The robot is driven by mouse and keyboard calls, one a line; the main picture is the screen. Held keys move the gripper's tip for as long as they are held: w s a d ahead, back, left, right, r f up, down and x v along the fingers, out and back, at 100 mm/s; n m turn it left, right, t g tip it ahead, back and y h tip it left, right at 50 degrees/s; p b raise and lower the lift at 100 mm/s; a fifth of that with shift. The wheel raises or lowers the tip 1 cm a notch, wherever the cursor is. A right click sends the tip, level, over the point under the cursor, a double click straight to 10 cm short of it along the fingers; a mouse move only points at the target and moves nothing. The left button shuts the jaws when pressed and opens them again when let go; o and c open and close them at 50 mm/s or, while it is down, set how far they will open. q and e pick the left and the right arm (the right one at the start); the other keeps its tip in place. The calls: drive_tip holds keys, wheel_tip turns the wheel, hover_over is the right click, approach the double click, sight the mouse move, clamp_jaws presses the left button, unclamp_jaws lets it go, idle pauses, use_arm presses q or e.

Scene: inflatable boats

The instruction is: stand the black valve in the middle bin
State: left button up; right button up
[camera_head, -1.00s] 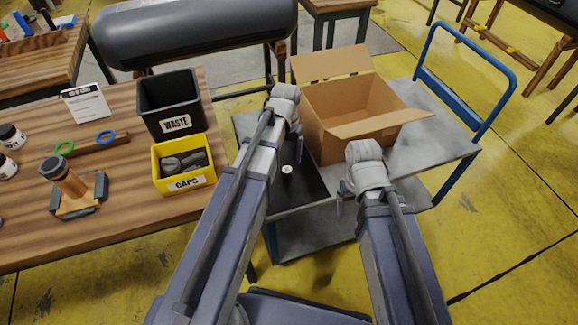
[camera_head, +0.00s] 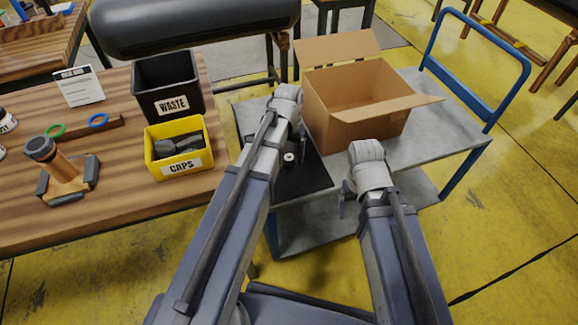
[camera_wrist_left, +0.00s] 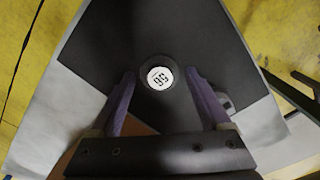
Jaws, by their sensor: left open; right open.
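A small black round piece with a white numbered face (camera_head: 289,157) stands on the dark mat (camera_head: 312,178) on the cart; it may be the black valve. In the left wrist view its white face (camera_wrist_left: 160,77) sits between the fingertips of my open left gripper (camera_wrist_left: 160,74), the fingers apart from it on both sides. In the head view the left gripper (camera_head: 277,140) is over the mat, partly hidden by its wrist. My right gripper (camera_head: 346,199) is open and empty by the cart's front edge. No row of bins with a clear middle one shows.
An open cardboard box (camera_head: 352,130) stands on the grey cart (camera_head: 440,140). On the wooden table (camera_head: 120,205) are a black WASTE bin (camera_head: 172,105), a yellow CAPS bin (camera_head: 182,166) holding dark parts, and an orange fixture (camera_head: 66,180). The cart is bare right of the box.

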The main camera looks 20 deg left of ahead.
sight(289, 157)
use_arm(q)
wheel_tip(289, 157, down, 2)
drive_tip(key=shift+b, duration=0.45)
drive_tip(key=shift+r, duration=0.1)
use_arm(e)
drive_tip(key=shift+f, duration=0.85)
use_arm(q)
drive_tip(key=shift+c, duration=0.2)
clamp_jaws()
wheel_tip(289, 157, up, 10)
drive_tip(key=p, duration=1)
drive_tip(key=shift+r, duration=0.15)
use_arm(e)
wheel_tip(289, 157, up, 10)
